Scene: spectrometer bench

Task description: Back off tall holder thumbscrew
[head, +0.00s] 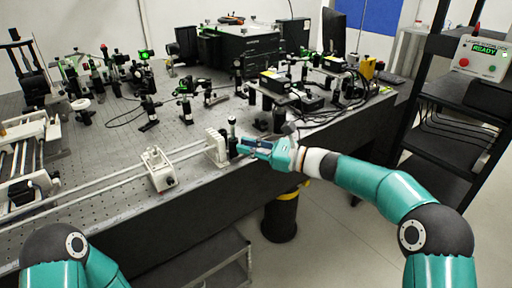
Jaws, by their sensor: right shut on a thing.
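A tall dark post holder (232,138) stands upright at the near edge of the optical bench, beside the white end block of a rail. My right gripper (243,147) reaches in from the right, with its fingertips at the right side of this holder. It is shut on a small part there, which looks to be the thumbscrew; the fingers hide it, so its turn position cannot be told. My left arm shows only as teal links at the bottom left, and its gripper is out of view.
A white rail carriage (161,170) and white end block (216,148) stand left of the holder on long rails. Several optics posts and cables crowd the bench behind. A black shelf rack (450,110) stands at right. A dark bin (281,217) is on the floor.

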